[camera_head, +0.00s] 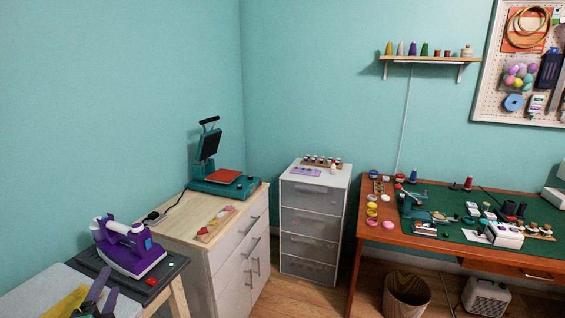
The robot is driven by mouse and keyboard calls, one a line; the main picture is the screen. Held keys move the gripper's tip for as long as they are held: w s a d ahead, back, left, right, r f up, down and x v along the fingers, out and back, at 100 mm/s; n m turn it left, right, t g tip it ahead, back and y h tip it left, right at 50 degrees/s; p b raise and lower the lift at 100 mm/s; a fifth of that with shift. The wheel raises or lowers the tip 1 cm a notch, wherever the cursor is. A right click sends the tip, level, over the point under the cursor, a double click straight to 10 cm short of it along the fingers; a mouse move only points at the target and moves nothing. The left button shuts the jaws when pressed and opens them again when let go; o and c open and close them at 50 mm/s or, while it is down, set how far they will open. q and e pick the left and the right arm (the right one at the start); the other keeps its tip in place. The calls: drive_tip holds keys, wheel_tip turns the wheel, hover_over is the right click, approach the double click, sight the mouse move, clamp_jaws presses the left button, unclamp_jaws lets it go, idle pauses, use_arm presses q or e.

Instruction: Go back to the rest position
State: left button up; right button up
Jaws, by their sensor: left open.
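My left gripper (106,285) shows at the bottom left corner, dark grey and cut off by the picture's lower edge. Its jaws are open, with nothing visible between them. It appears in front of the dark ironing pad (172,272), near a purple iron (130,246) that stands on that pad. I cannot tell how high the gripper is above the surface. My right gripper is not in view.
A wooden-topped cabinet (158,206) holds a teal heat press (207,165). A white drawer unit (312,222) stands in the corner. A cluttered sewing table (400,243) is at the right, with a waste basket (407,296) below. Some floor (300,298) is clear.

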use_arm(q)
wheel_tip(320, 180, down, 8)
drive_tip(key=s+d+f+n+g, duration=0.1)
drive_tip(key=s+d+n+g, duration=0.15)
drive_tip(key=n+g, duration=0.35)
drive_tip(key=s+d+f+n+g+h, duration=0.65)
drive_tip(key=s+d+f, duration=0.35)
drive_tip(key=s+d, duration=0.35)
drive_tip(key=s+f+m+g, duration=0.1)
drive_tip(key=s+f+g, duration=0.15)
drive_tip(key=f, duration=2.25)
drive_tip(key=s+a+f, duration=0.2)
drive_tip(key=s+f, duration=1)
drive_tip(key=s, duration=0.4)
drive_tip(key=shift+g, duration=0.4)
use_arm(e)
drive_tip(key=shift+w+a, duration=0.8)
